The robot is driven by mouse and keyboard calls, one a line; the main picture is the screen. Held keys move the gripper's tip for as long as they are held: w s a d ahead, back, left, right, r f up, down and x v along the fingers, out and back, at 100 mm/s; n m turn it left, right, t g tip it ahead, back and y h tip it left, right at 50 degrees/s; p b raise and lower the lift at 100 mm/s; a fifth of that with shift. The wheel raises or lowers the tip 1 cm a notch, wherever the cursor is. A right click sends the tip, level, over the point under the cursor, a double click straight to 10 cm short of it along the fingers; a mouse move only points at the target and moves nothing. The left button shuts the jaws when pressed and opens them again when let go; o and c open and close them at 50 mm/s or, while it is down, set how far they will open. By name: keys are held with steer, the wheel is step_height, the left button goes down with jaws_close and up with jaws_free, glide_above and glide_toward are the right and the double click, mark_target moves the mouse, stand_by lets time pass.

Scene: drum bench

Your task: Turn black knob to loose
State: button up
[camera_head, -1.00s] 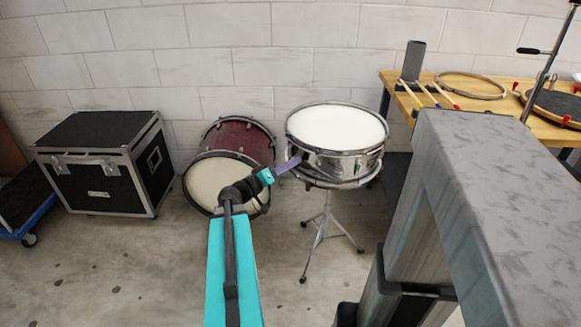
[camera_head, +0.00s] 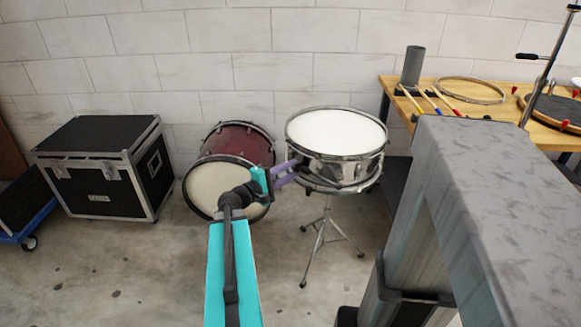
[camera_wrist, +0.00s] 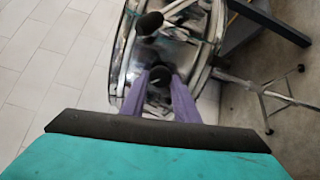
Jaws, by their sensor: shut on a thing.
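The silver snare drum (camera_head: 335,132) with a white head stands on its stand at the centre right. My gripper (camera_head: 291,171), with purple fingers, is at the left side of the drum's shell. In the wrist view the fingers (camera_wrist: 159,84) are on either side of a black knob (camera_wrist: 160,74) on the shell and shut on it. A second black, round part (camera_wrist: 149,23) shows on the drum beyond the fingertips. The knob is too small in the head view to make out, and how far it is turned cannot be told.
The chrome tripod stand (camera_head: 325,235) spreads its legs below the drum. A red bass drum (camera_head: 238,145) stands behind my arm, with a black case (camera_head: 100,165) further left. A wooden table (camera_head: 550,132) with sticks and a hoop is at the right.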

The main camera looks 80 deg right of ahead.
steer(key=n+p, duration=0.1)
steer(key=n, duration=0.2)
steer(key=n+p, duration=0.2)
steer(key=shift+w+n, duration=0.2)
steer(key=shift+n, duration=0.2)
steer(key=n+p, duration=0.2)
steer(key=n, duration=0.2)
steer(key=shift+p, duration=0.3)
steer(key=shift+f+n+p, duration=0.2)
steer(key=shift+n+p, duration=0.25)
steer(key=shift+n, duration=0.35)
steer(key=o, duration=1)
steer(key=shift+o, duration=0.2)
steer(key=shift+s, duration=0.1)
steer(key=shift+a, duration=0.15)
